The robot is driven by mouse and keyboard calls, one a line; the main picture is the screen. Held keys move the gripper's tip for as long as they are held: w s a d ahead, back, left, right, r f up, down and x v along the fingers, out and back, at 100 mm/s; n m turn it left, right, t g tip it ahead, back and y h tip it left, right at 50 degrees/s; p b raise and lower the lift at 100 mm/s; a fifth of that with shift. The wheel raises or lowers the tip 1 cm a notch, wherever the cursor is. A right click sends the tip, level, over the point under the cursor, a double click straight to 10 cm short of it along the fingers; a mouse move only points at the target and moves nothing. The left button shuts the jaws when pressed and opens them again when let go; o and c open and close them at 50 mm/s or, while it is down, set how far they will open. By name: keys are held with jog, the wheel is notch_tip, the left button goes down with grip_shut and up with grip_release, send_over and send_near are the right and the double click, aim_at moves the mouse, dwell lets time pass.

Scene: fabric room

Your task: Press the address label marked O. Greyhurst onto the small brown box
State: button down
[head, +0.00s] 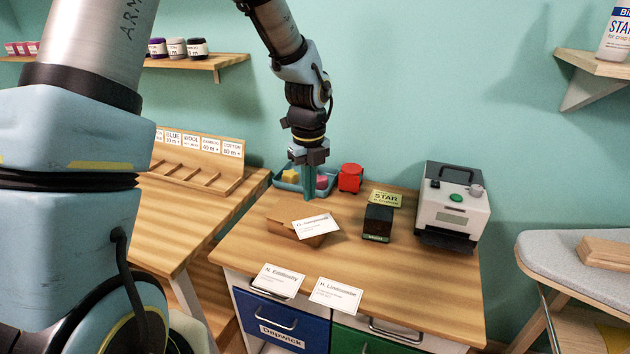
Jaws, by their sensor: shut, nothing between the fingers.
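The small brown box (284,220) sits on the wooden desk at the middle left. A white label (316,225) lies across the right part of its top and seems to stick out past the box's right edge. Its name line starts with what looks like an O, but the rest is too small to read surely. I cannot tell whether it is stuck flat. My gripper (308,196) points down, shut and empty, just behind and above the box's back edge. I cannot tell whether its tips touch the box. It is apart from the label.
Two other white labels (279,281) (336,295) lie at the desk's front edge. A dark block (377,223), a green STAR card (385,198), a red object (350,178), a blue tray (290,184) and a grey machine (453,205) stand behind. The desk's front right is clear.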

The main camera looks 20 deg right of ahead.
aim_at(315, 226)
jog(key=shift+m, duration=0.7)
jog(key=f+b, duration=0.3)
jog(key=d+f+b, duration=0.1)
jog(key=f+b, duration=0.2)
jog(key=shift+s+d+f, duration=0.15)
jog(key=shift+s+f, duration=0.05)
jog(key=shift+f, duration=0.2)
jog(key=shift+f+b, duration=0.25)
jog(key=shift+b, duration=0.1)
jog(key=shift+f, duration=0.45)
jog(key=shift+f, duration=0.1)
jog(key=shift+p, duration=0.35)
dwell(0.5)
notch_tip(315, 226, up, 7)
jog(key=p, duration=0.7)
